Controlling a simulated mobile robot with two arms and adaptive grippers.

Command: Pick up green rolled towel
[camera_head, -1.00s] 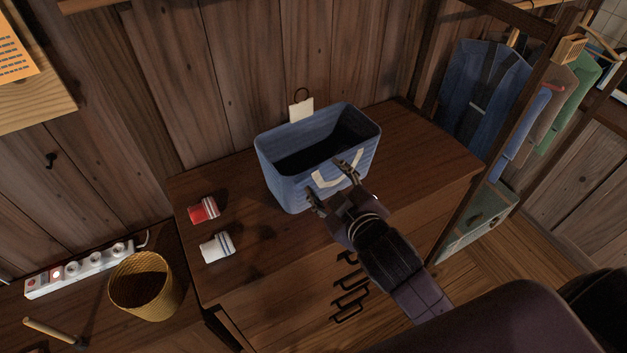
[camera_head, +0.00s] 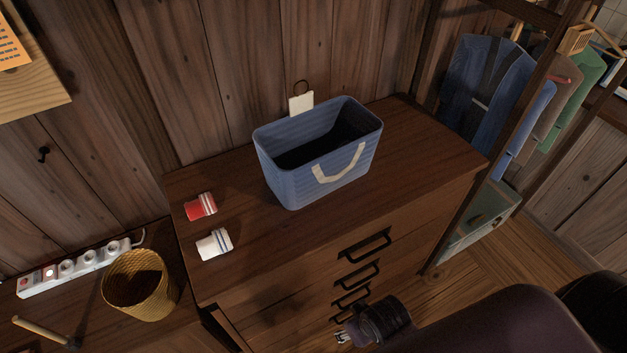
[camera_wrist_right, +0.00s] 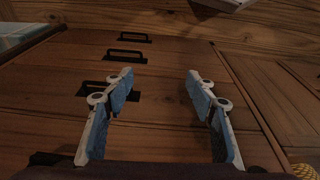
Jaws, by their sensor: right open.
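I see no green rolled towel in either view. A red rolled towel (camera_head: 200,206) and a white rolled towel (camera_head: 214,243) lie on the left part of the dresser top. A blue basket (camera_head: 318,178) with a pale handle stands on the dresser; its inside is dark and I cannot see what it holds. My right gripper (camera_head: 343,338) is low in front of the dresser drawers, at the bottom of the head view. In the right wrist view its fingers (camera_wrist_right: 160,88) are apart with nothing between them. My left gripper is not in view.
The dresser (camera_head: 425,145) has black drawer handles (camera_head: 365,246) on its front. A wicker bin (camera_head: 141,285), a power strip (camera_head: 75,265) and a hammer (camera_head: 45,332) are at lower left. A clothes rack with hanging garments (camera_head: 488,90) stands at right. The dresser top right of the basket is clear.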

